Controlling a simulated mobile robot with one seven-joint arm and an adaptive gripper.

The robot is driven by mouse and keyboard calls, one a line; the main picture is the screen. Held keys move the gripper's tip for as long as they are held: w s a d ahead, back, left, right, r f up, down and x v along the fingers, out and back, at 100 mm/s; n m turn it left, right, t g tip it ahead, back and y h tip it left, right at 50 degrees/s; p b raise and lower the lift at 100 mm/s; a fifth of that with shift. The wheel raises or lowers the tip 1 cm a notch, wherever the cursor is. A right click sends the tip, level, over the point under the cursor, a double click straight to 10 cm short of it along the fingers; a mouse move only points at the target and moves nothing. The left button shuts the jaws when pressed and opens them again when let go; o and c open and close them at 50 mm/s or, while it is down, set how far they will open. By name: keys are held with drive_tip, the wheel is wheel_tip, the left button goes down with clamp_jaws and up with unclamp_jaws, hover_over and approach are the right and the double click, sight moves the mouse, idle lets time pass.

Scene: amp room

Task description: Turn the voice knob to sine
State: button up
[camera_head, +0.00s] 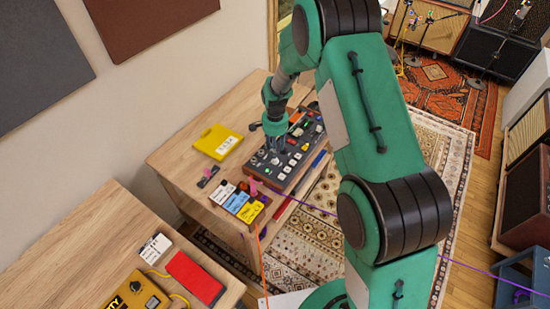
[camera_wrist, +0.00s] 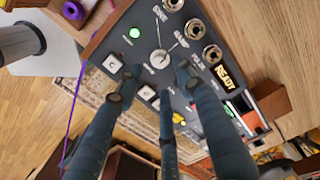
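The dark control panel (camera_head: 283,166) lies on the wooden table in the head view. In the wrist view, the pale round voice knob (camera_wrist: 160,58) sits on it, with printed lines fanning out to the labels SINE (camera_wrist: 158,13), RAMP (camera_wrist: 180,38) and PULSE. Where the knob's pointer aims is too small to tell. My gripper (camera_wrist: 154,67) is open, with one fingertip left of the knob and one right of it. I cannot tell whether either touches it. In the head view my gripper (camera_head: 278,146) hangs over the panel's left part.
Round metal sockets (camera_wrist: 193,29), a lit green button (camera_wrist: 134,32), white square buttons (camera_wrist: 114,63) and a READY display (camera_wrist: 230,78) surround the knob. A yellow pad (camera_head: 217,142) and coloured boxes (camera_head: 243,206) lie beside the panel. A purple cable (camera_head: 305,206) runs past the table.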

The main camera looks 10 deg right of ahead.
drive_tip(key=shift+f+b, duration=0.3)
drive_tip(key=shift+f, duration=2.85)
